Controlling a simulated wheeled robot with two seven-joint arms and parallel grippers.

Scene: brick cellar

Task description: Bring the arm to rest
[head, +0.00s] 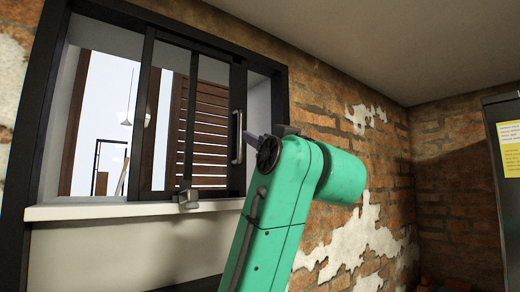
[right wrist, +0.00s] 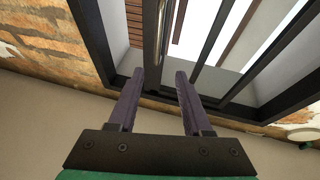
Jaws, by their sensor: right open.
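My right arm (head: 285,205), green, rises from the bottom of the head view. Its gripper (head: 252,135) is near the right side of a dark-framed window, partly hidden behind the wrist. In the right wrist view the two dark purple fingers (right wrist: 160,76) are apart, with nothing between them. They point at the window, where a metal handle (right wrist: 159,28) lies just beyond the fingertips. The handle also shows in the head view (head: 237,138), just left of the gripper; I see no clear contact. My left gripper is out of view.
The window frame (head: 280,100) stands in a brick wall (head: 385,150), above a pale sill (head: 120,209) with a small grey fitting (head: 188,199). A dark cabinet (head: 500,220) stands at the right edge. The space between arm and cabinet looks free.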

